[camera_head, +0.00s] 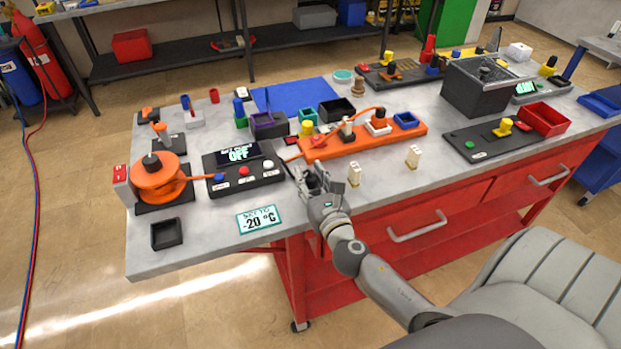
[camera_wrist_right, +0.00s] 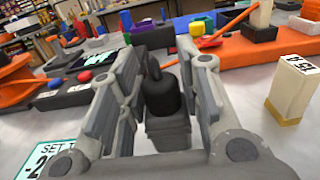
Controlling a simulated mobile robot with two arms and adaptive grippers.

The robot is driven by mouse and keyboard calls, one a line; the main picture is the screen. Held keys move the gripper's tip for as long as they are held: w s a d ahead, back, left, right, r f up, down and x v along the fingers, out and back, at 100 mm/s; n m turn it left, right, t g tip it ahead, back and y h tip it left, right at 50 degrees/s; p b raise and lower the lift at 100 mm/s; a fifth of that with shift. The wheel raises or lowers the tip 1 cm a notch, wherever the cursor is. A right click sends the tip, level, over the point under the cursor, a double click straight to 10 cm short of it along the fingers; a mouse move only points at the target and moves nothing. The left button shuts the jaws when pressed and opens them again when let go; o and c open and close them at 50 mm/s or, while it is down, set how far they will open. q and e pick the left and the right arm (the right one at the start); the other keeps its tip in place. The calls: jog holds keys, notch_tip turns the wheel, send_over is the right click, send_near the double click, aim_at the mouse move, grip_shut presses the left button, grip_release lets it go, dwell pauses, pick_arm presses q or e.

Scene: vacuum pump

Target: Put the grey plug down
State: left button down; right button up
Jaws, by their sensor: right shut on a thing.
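My right gripper (camera_head: 314,182) is over the front part of the grey table (camera_head: 190,250), just right of a black control box whose display reads OFF (camera_head: 245,165). In the wrist view my right gripper (camera_wrist_right: 160,95) is shut on a dark grey plug (camera_wrist_right: 162,98), which sits between the two fingers with a narrow top and a wider, blocky lower part. In the head view the plug is mostly hidden by the fingers. I cannot tell whether its lower end touches the table. My left gripper is not in view.
Behind the gripper is an orange power strip (camera_head: 345,144) with several plugs. Two cream blocks (camera_head: 354,174) (camera_head: 413,156) stand to the right. A small black tray (camera_head: 167,233) and a "-20 °C" card (camera_head: 259,219) lie to the left. The front right table surface is partly clear.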

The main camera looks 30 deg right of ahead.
jog(key=shift+f, duration=0.1)
jog(key=o, duration=1)
jog(key=shift+r, duration=0.2)
jog(key=shift+s+a+f, duration=0.1)
jog(key=shift+s, duration=0.15)
jog(key=shift+b+v, duration=1.85)
jog(key=shift+v, duration=3.95)
